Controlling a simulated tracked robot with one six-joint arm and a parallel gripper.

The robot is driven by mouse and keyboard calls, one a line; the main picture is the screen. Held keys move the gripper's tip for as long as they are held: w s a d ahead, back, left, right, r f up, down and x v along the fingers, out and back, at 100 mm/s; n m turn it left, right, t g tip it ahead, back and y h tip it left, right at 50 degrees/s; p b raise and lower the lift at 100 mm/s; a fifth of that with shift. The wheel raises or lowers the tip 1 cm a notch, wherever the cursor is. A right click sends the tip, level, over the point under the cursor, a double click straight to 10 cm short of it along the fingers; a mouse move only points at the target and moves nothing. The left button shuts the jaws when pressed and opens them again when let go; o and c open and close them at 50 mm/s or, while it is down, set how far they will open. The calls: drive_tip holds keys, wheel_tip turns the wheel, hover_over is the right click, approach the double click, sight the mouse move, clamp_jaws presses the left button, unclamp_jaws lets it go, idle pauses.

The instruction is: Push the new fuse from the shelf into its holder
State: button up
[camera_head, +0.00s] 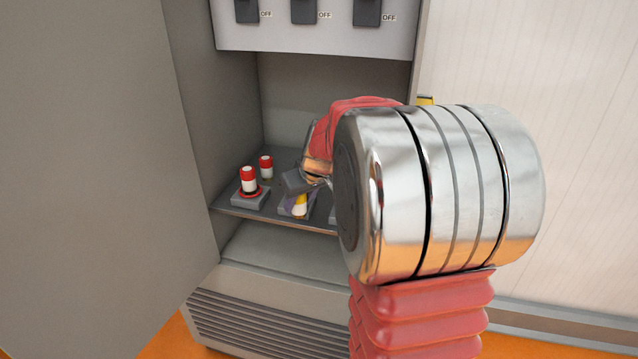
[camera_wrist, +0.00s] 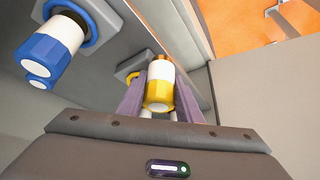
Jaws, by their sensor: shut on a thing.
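A yellow and white fuse (camera_wrist: 160,88) is between the two purple fingers of my gripper (camera_wrist: 160,100) in the wrist view. The gripper is shut on it. Behind the fuse is a grey holder block (camera_wrist: 130,66) with a bit of yellow ring showing at its left. In the head view the fuse (camera_head: 300,205) and a purple finger are at the middle holder on the shelf (camera_head: 270,212). The fuse's far end is hidden, so I cannot tell whether it is inside the holder.
A red fuse (camera_head: 248,181) stands in the left holder, and another red fuse (camera_head: 266,167) stands behind it. A blue fuse (camera_wrist: 55,42) sits in a blue-ringed holder in the wrist view. The open cabinet door (camera_head: 100,150) is at the left; switches (camera_head: 304,10) are above.

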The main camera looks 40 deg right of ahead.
drive_tip(key=a+f, duration=0.4)
drive_tip(key=a, duration=0.3)
drive_tip(key=w+a+f, duration=0.1)
drive_tip(key=a+f, duration=0.3)
drive_tip(key=a, duration=0.4)
drive_tip(key=a+f+n, duration=0.1)
drive_tip(key=a+f, duration=0.3)
drive_tip(key=a, duration=0.4)
drive_tip(key=shift+w+a+y, duration=0.2)
drive_tip(key=shift+w+y, duration=0.1)
drive_tip(key=shift+w, duration=0.05)
